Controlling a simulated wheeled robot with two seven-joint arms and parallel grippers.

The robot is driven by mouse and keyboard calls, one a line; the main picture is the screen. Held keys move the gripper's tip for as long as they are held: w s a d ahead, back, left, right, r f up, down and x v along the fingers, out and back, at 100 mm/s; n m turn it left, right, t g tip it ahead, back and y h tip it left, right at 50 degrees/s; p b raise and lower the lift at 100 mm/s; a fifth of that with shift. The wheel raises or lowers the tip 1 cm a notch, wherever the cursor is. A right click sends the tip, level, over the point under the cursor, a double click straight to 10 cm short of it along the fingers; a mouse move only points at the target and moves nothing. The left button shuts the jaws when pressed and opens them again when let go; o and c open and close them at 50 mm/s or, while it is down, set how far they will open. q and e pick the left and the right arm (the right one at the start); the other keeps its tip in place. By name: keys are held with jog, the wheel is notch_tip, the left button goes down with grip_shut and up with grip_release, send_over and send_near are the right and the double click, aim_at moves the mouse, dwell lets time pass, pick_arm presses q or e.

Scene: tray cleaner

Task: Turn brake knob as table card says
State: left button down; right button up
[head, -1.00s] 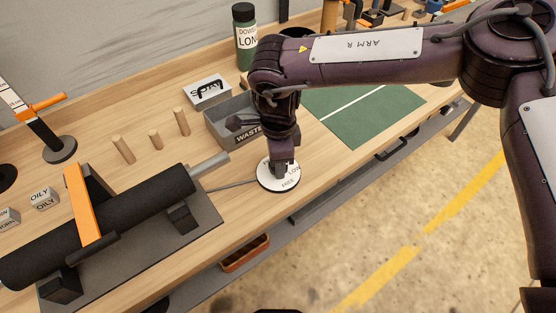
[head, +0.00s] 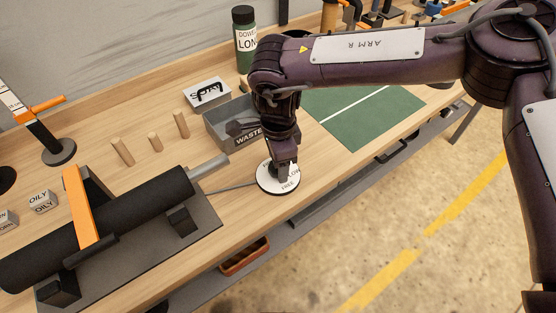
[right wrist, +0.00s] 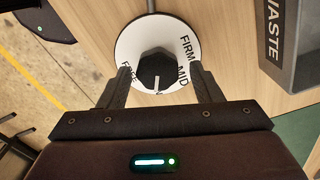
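The brake knob is a black knob (right wrist: 157,68) on a round white dial (head: 270,186). In the right wrist view the dial shows FIRM, MID and a partly hidden word at the left, apparently FREE. The knob's white mark points toward the bottom of that view, between that left word and MID. My right gripper (right wrist: 157,75) is over the dial, its two fingers apart on either side of the knob with gaps visible. It also shows in the head view (head: 284,165), hiding part of the dial. My left gripper is out of view. No card's wording is readable as a knob instruction.
A black roller (head: 130,215) with an orange bar is left of the dial. A grey WASTE bin (head: 222,130) stands behind it. Several wooden dowels (head: 122,151), a green bottle (head: 246,45) and a green mat (head: 362,118) are on the table. The table's front edge is close to the dial.

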dwell(0.3)
notch_tip(320, 180, up, 8)
jog(key=shift+f+b, duration=0.2)
jog(key=shift+b, duration=0.15)
dwell(0.5)
